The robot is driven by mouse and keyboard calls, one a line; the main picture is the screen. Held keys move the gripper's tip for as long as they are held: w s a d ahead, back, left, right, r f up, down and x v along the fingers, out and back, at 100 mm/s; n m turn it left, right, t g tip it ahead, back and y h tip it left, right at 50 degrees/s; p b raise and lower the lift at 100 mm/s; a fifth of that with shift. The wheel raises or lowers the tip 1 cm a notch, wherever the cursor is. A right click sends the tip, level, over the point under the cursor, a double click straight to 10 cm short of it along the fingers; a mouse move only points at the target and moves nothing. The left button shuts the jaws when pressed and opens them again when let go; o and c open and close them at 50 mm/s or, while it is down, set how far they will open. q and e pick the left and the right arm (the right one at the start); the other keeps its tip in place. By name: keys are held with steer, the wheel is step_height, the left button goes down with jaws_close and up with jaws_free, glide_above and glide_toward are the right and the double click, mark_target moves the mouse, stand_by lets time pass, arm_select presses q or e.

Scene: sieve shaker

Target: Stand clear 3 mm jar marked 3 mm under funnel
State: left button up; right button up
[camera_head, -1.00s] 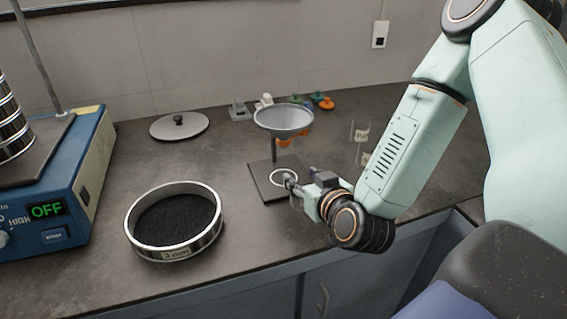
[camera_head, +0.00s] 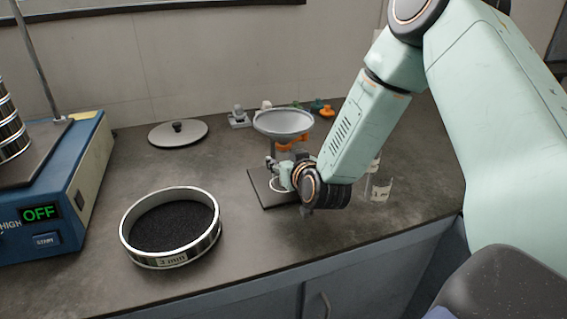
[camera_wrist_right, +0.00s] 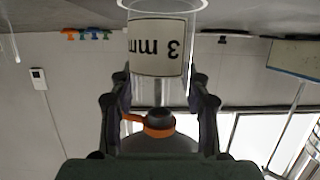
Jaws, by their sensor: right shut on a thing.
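My right gripper (camera_head: 276,172) is at the funnel stand, low beneath the funnel. In the right wrist view, which is upside down, it is shut on a clear jar (camera_wrist_right: 157,45) with a white label reading 3 mm; the fingers are either side of it. In the head view the jar is largely hidden by the gripper. The grey funnel (camera_head: 284,124) is held above a dark square base (camera_head: 270,198) with a pale ring on it. I cannot tell whether the jar touches the base. My left gripper is not in view.
A labelled clear jar (camera_head: 378,190) stands right of my wrist. A sieve of dark grains (camera_head: 170,258), marked 3 mm, is at the front left. A lid (camera_head: 178,137) lies behind it. The blue shaker (camera_head: 75,190) reads OFF. Small coloured items line the back.

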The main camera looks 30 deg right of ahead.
steer(key=shift+s+f, duration=0.1)
steer(key=o, duration=1.2)
steer(key=shift+o, duration=0.2)
steer(key=shift+r, duration=0.25)
steer(key=p+v, duration=0.3)
steer(key=v, duration=0.9)
